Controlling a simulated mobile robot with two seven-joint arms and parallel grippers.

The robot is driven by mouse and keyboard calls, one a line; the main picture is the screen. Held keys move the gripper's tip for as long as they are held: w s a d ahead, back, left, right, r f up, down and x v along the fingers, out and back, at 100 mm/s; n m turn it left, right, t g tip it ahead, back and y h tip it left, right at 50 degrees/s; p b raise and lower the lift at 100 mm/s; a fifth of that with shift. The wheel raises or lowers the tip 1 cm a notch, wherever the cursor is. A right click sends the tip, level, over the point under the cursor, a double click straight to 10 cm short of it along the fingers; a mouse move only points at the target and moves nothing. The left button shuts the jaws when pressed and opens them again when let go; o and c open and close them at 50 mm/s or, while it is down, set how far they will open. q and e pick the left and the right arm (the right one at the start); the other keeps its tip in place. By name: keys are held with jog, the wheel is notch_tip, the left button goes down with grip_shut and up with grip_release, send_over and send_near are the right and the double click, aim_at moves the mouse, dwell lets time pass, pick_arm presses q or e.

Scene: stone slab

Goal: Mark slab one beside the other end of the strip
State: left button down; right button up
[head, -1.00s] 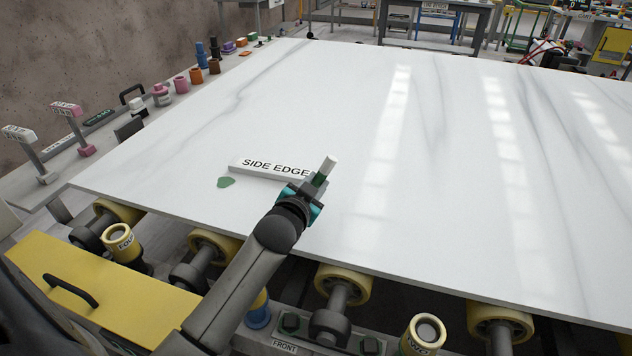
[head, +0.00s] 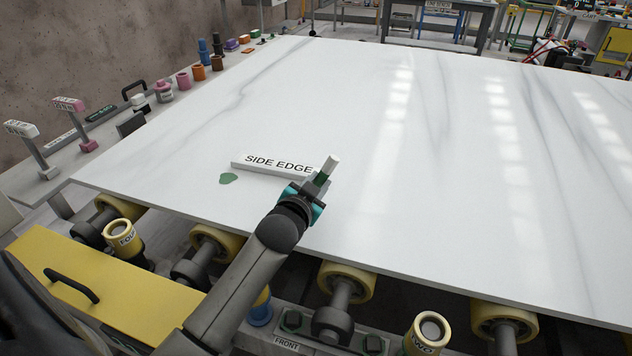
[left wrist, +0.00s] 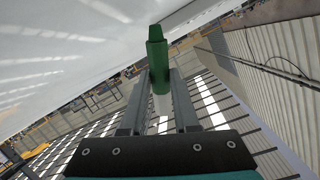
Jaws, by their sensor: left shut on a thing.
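The white, grey-veined slab (head: 440,170) lies flat on yellow rollers. A white strip lettered SIDE EDGE (head: 262,170) lies on it near its front left part. A small green mark (head: 228,178) is beside the strip's left end. My left gripper (head: 318,186), with teal parts, is at the strip's right end and covers part of it. It is shut on a green and white marker (head: 330,164). In the left wrist view the marker's green end (left wrist: 157,52) points away from the fingers. I cannot tell whether it touches the slab. My right gripper is not in view.
A yellow box with a black handle (head: 90,300) stands at the lower left. Yellow rollers (head: 345,281) run below the slab's front edge. Stamps and coloured pots (head: 183,81) line the left ledge. The slab right of the gripper is clear.

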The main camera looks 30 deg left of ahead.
pick_arm(q)
jog(key=shift+f, duration=0.85)
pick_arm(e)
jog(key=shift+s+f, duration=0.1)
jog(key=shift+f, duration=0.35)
pick_arm(q)
jog(key=shift+d+f, duration=0.1)
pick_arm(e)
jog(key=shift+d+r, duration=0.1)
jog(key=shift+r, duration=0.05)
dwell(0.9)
pick_arm(q)
jog(key=shift+w+d+p, duration=0.2)
jog(key=shift+d+p, duration=0.1)
jog(key=shift+p, duration=0.1)
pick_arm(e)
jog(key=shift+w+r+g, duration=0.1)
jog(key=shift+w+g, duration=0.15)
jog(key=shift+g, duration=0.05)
pick_arm(q)
jog(key=shift+w+d+r+p, duration=0.35)
jog(key=shift+d+r+p, duration=0.05)
jog(key=shift+p, duration=0.05)
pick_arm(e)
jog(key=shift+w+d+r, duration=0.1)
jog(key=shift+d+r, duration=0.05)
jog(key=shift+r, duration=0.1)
